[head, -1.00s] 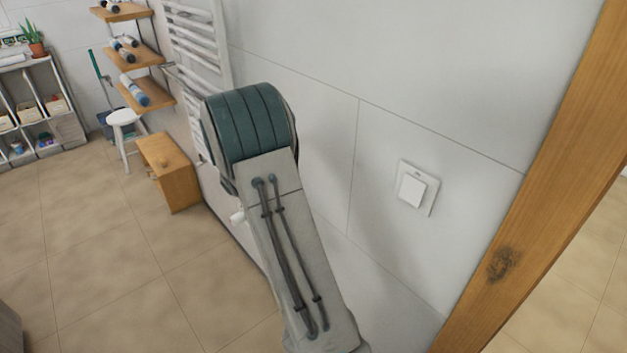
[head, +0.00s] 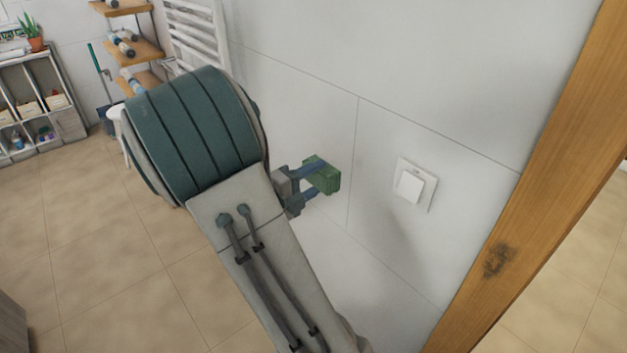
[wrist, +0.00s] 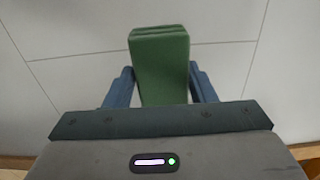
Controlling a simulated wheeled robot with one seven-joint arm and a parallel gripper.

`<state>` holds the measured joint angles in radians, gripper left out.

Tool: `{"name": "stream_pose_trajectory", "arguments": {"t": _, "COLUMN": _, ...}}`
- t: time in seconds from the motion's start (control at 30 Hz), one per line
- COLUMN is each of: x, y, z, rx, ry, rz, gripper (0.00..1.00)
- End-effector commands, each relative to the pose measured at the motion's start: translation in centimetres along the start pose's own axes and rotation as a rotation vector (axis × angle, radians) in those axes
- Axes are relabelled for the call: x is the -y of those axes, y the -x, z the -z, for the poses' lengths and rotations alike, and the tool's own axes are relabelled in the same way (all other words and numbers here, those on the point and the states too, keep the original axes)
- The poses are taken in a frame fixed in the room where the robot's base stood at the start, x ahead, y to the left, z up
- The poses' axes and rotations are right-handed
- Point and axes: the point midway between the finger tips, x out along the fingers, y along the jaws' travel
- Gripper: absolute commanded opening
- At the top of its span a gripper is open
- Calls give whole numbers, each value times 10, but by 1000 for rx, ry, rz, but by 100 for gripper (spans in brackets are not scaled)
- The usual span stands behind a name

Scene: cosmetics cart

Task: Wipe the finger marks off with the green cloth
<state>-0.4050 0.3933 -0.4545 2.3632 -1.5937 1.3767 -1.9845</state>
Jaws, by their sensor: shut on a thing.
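The green cloth (head: 333,180) is a folded pad held between the blue fingers of my gripper (head: 322,178). In the wrist view the cloth (wrist: 160,60) sticks out past the fingertips, in front of white wall panels. My gripper is shut on it, left of the wall switch and apart from the door frame. A dark smudge (head: 497,260), which looks like the finger marks, is on the wooden door frame (head: 540,170) at the right. Whether the cloth touches the wall cannot be told.
A white switch (head: 415,186) is on the wall between my gripper and the door frame. A towel radiator (head: 195,35), wooden shelves (head: 135,50) and a storage rack (head: 40,100) stand at the left. The tiled floor in front is clear.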

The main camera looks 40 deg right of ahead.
Motion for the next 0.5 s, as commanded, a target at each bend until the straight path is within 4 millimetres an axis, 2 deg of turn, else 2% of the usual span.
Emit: {"name": "stream_pose_trajectory", "arguments": {"t": 0.5, "x": -4, "y": -48, "z": 0, "rx": -3, "ry": -2, "rz": -1, "gripper": 32}}
